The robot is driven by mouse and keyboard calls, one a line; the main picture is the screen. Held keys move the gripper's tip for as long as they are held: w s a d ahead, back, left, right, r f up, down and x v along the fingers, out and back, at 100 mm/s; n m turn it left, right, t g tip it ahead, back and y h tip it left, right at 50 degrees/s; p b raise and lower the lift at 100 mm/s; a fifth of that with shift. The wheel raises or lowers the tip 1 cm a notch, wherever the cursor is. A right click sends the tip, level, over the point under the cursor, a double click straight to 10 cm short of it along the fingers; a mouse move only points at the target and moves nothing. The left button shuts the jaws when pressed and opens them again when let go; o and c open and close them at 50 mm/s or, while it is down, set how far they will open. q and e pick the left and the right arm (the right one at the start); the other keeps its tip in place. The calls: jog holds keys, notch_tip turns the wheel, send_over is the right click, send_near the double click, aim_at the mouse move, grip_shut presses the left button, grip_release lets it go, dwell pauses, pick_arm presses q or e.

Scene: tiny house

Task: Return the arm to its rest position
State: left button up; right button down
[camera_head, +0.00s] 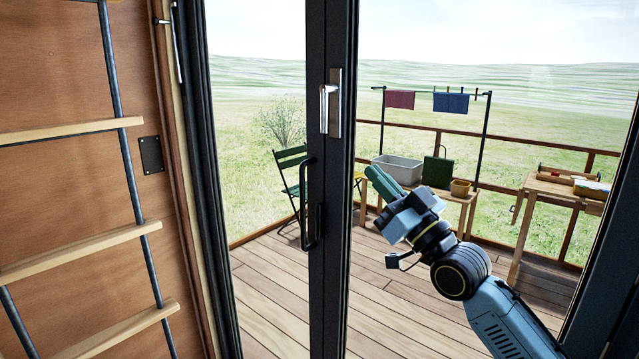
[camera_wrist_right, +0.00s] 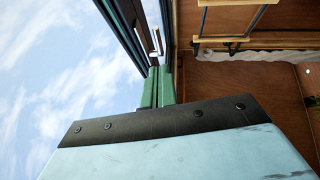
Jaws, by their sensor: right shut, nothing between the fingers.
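My right arm comes in from the lower right in the head view, raised and bent. Its gripper (camera_head: 381,182) has green fingers pointing up and left, close together with nothing between them. It is a little right of the dark door frame and apart from the door handle in the picture. In the right wrist view the green fingers (camera_wrist_right: 158,88) lie side by side, with the door handle (camera_wrist_right: 156,41) beyond them. My left arm and gripper are not in view.
The dark door frame (camera_head: 331,220) with a lever handle (camera_head: 329,108) stands upright mid-picture. A ladder (camera_head: 75,237) is at left. Outside on the deck (camera_head: 385,315) are a green chair (camera_head: 291,180), a grey tub (camera_head: 398,167), a wooden table (camera_head: 551,190) and a drying rack (camera_head: 484,135).

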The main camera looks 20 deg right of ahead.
jog(key=s+a+f+g+h, duration=0.1)
jog(key=s+a+f+g, duration=0.2)
jog(key=f, duration=0.6)
jog(key=s+a+f+g+h, duration=0.2)
jog(key=f+g, duration=0.1)
jog(key=f, duration=0.5)
jog(key=s+a+f+g+h, duration=0.1)
jog(key=s+a+f+g, duration=0.2)
jog(key=f, duration=0.6)
jog(key=s+f+m+g+h, duration=0.15)
jog(key=s+f+g, duration=0.45)
jog(key=s, duration=0.6)
jog(key=s+f+m+g+h, duration=0.1)
jog(key=s+f+g+h, duration=0.25)
jog(key=s+f, duration=0.65)
jog(key=s+d+f+g, duration=0.1)
jog(key=s+f, duration=0.1)
jog(key=f, duration=1)
jog(key=s+d+f+g, duration=0.1)
jog(key=f, duration=1)
jog(key=s+d+f, duration=0.3)
jog(key=s+f, duration=0.5)
jog(key=s+d+f+g, duration=0.1)
jog(key=s+d+f, duration=0.2)
jog(key=s+f, duration=0.4)
jog(key=shift+s+f, duration=0.35)
jog(key=shift+s, duration=0.6)
